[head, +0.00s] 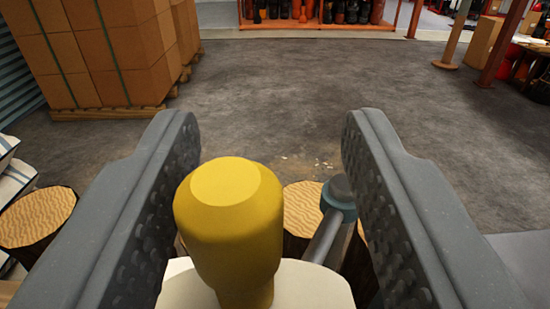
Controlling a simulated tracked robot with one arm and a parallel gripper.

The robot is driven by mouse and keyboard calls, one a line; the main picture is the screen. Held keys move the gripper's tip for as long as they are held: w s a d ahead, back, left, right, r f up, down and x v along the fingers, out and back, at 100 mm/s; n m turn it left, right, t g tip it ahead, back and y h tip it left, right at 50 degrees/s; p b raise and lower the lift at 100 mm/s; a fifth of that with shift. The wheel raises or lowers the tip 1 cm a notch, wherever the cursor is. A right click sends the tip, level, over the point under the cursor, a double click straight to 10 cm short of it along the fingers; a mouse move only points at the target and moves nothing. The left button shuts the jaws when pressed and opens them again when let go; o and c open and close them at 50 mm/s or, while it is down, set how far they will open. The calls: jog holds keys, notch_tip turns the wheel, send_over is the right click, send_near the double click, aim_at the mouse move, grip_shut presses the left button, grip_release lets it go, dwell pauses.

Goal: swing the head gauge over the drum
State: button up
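My gripper (272,125) is open, its two grey studded fingers wide apart. A yellow knob (230,225) stands upright between them, closer to the left finger, with a clear gap to the right finger. The knob rises over a round cream surface (190,285), which may be a drum head; its lower part is cut off by the picture's edge. A grey rod (325,238) with a blue-grey cap (338,193) shows beside the right finger, partly hidden by it. I cannot tell for sure which part is the head gauge.
Log-like pieces with tan tops stand at the left (38,217) and behind the knob (300,205). Stacked cartons (95,50) on a pallet are at the back left. A red-orange rack (320,27) is at the far back. The grey floor (290,95) between is open, with small chips.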

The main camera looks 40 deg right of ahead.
jog(key=shift+w+a+r, duration=0.15)
jog(key=shift+a, duration=0.4)
jog(key=shift+d, duration=0.35)
jog(key=shift+s+a+p, duration=0.2)
jog(key=shift+a+p, duration=0.45)
jog(key=shift+a, duration=0.35)
jog(key=s+a+p, duration=0.2)
jog(key=a+p, duration=0.1)
jog(key=a, duration=0.9)
jog(key=shift+s+a+p, duration=0.15)
jog(key=shift+a+p, duration=0.25)
jog(key=shift+s, duration=0.1)
jog(key=b+v, duration=0.1)
jog(key=v, duration=1.2)
jog(key=shift+s, duration=0.3)
